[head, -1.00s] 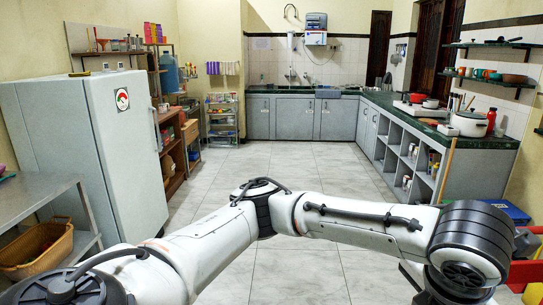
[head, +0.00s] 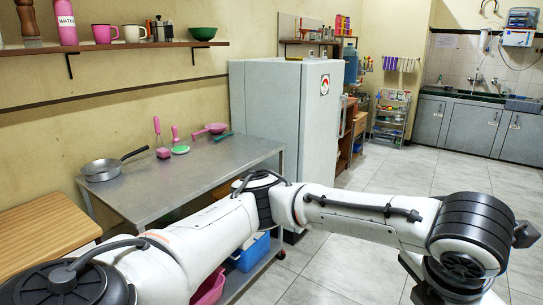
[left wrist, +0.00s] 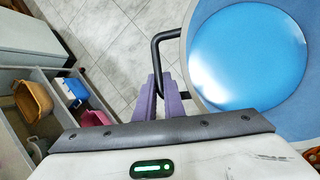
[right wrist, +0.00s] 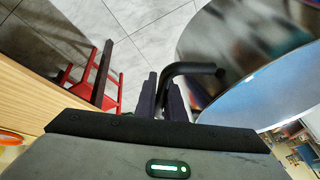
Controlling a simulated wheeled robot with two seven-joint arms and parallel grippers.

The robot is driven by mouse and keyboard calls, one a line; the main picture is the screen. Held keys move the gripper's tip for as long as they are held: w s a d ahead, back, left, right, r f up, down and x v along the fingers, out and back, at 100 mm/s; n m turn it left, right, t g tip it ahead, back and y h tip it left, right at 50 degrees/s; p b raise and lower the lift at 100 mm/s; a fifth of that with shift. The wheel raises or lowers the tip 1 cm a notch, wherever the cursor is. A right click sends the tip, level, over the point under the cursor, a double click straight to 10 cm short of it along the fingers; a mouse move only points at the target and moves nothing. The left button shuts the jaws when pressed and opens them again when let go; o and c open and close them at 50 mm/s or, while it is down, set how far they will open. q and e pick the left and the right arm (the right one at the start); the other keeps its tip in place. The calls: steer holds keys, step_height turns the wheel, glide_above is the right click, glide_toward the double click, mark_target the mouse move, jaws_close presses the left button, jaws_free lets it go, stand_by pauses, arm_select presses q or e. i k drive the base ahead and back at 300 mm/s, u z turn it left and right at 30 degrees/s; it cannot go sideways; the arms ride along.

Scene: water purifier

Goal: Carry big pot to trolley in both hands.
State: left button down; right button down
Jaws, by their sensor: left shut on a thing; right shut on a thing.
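The big pot (left wrist: 250,50) is at the right of the left wrist view, with a blue round inside and a black loop handle (left wrist: 158,50). My left gripper (left wrist: 163,90) is shut on that handle. In the right wrist view, the pot's shiny metal side (right wrist: 235,50) is at the right, with another black handle (right wrist: 200,69). My right gripper (right wrist: 162,88) is shut on that handle. The pot and both grippers are out of the head view, which shows only my arm. I cannot pick out the trolley for certain.
A steel table (head: 205,176) with a frying pan (head: 102,169) and pink utensils stands along the left wall. A wooden top (head: 40,238) is nearer. A white fridge (head: 283,100) stands beyond. A red stool (right wrist: 95,85) is near my right gripper. Tiled floor (head: 430,170) is open rightward.

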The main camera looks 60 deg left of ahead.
mark_target(202, 167)
steer(key=u, duration=0.4)
steer(key=i, duration=0.5)
steer(key=u, duration=0.85)
steer(key=i, duration=1.1)
steer(key=u, duration=1.15)
steer(key=i, duration=1.3)
steer(key=u, duration=0.8)
steer(key=i, duration=0.4)
steer(key=u, duration=0.1)
